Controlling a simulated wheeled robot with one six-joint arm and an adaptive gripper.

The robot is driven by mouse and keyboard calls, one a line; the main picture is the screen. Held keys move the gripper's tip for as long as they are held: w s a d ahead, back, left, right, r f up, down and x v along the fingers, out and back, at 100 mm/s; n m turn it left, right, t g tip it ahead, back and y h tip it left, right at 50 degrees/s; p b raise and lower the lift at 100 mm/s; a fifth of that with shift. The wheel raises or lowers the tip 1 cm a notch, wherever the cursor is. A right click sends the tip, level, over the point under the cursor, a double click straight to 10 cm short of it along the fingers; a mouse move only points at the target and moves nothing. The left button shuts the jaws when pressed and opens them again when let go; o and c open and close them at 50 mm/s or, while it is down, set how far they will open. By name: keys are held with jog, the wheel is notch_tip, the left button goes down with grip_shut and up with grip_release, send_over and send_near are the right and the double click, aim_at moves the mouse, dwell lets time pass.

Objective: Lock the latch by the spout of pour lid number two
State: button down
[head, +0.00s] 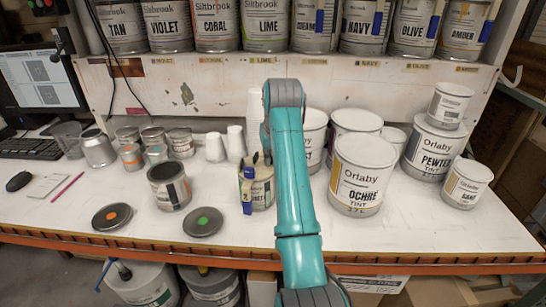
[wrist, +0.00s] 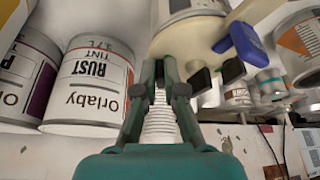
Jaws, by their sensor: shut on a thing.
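A can with a cream pour lid (head: 257,172) stands upright near the middle of the bench in the head view, a blue part and a "2" tag on its left side. In the wrist view, the cream lid (wrist: 198,42) is at the top, with a blue part (wrist: 246,42) and two black tabs (wrist: 216,75) along its edge. My gripper (wrist: 163,66) is at the lid's edge, left of the black tabs. Its fingers are close together on a small part there. The fingers hide that part, so I cannot tell whether it is the latch.
The ochre can (head: 363,175) and other Orlaby cans stand to the right. White cups (head: 225,145) stand behind. The front bench strip is mostly clear.

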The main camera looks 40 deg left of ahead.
jog(key=shift+s+a+m+t+h, duration=0.1)
jog(key=shift+m+t+h, duration=0.15)
jog(key=shift+m, duration=0.55)
jog(key=shift+s+a+m+t+h, duration=0.15)
jog(key=shift+m+h, duration=0.1)
jog(key=shift+m, duration=0.55)
jog(key=shift+w, duration=0.1)
jog(key=c, duration=1.3)
grip_release()
jog(key=shift+o, duration=0.2)
jog(key=v, duration=0.7)
jog(key=shift+r, duration=0.25)
